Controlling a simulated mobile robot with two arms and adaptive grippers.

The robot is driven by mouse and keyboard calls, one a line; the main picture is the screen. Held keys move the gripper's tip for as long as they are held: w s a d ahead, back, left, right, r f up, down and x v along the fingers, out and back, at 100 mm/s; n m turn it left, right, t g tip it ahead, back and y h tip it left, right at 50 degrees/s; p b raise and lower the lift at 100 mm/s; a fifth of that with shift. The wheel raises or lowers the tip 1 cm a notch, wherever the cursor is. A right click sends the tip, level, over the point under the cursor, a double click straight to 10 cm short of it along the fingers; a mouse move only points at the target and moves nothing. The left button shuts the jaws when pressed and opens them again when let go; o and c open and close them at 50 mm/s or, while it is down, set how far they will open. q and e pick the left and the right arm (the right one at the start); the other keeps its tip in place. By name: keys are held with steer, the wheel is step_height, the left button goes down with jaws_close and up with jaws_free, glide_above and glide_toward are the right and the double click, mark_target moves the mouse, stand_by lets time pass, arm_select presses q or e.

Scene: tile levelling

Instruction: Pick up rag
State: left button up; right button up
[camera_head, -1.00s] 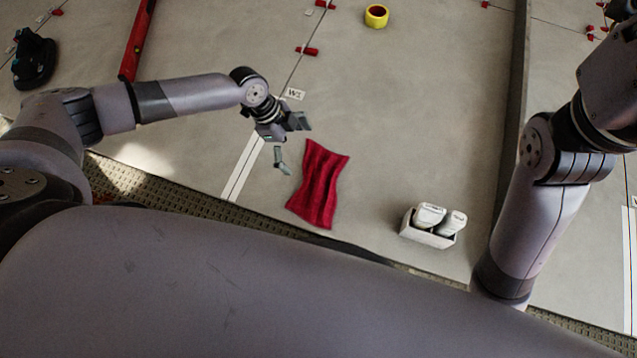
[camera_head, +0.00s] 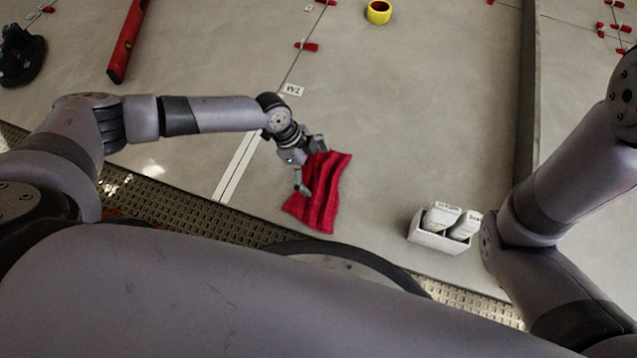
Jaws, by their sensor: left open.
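The red rag (camera_head: 323,196) lies creased on the grey tiled floor, near the middle of the head view. My left gripper (camera_head: 313,169) is open at the rag's upper left part, with its fingers over the cloth and covering some of it. I cannot tell whether the fingers touch the rag. My right arm shows at the right side, but its gripper is out of the picture.
A white box with two white bottles (camera_head: 437,239) stands right of the rag. A yellow tape roll (camera_head: 379,12), a red level (camera_head: 127,42), a black suction cup tool (camera_head: 22,55) and red clips (camera_head: 307,46) lie farther off. Floor between is clear.

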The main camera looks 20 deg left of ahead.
arm_select(q)
steer(key=shift+b+x, duration=0.4)
steer(key=shift+x, duration=0.55)
steer(key=shift+c, duration=0.5)
steer(key=c, duration=0.9)
